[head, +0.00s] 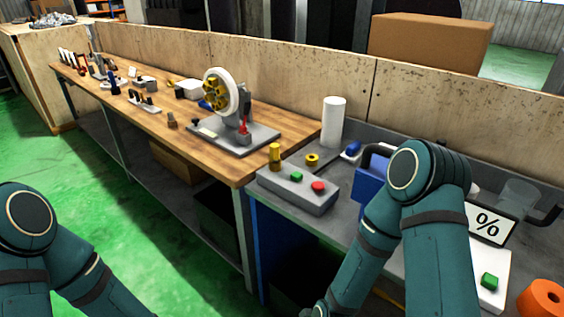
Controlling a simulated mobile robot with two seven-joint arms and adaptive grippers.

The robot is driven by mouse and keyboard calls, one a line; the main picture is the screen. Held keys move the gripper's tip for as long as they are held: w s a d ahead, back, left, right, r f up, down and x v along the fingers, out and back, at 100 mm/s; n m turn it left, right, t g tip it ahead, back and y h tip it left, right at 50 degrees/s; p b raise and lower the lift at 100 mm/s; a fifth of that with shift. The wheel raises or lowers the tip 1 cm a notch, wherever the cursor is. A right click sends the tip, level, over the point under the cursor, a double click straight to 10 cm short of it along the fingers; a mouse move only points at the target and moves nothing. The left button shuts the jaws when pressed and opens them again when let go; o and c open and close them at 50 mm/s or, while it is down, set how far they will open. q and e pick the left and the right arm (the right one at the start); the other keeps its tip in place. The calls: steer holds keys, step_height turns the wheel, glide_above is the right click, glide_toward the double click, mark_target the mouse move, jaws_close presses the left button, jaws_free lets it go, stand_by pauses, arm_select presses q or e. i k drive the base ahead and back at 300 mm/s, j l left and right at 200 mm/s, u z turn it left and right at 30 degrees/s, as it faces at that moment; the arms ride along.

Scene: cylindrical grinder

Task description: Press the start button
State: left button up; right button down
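A grey control box (298,190) sits at the left end of the grey bench. On its top are a green button (296,176), a red button (318,186) and a yellow knob-like post (274,156). Another green button (489,281) sits on a white box at the lower right; no label tells which is the start button. My two teal arms show at the lower left and at the right. Both grippers are outside the picture. My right arm stands to the right of the control box, apart from it, and hides part of the grey bench.
A cylindrical grinder with a white wheel (224,92) stands on the wooden bench (170,125), with several small tools farther left. A white cylinder (333,122), a blue container (369,187), a percent-sign panel (487,225) and an orange roll (543,300) are on the grey bench.

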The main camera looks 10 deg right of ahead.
mark_target(296, 176)
steer(key=i+j, duration=0.7)
steer(key=i, duration=0.15)
steer(key=i+l+z, duration=0.05)
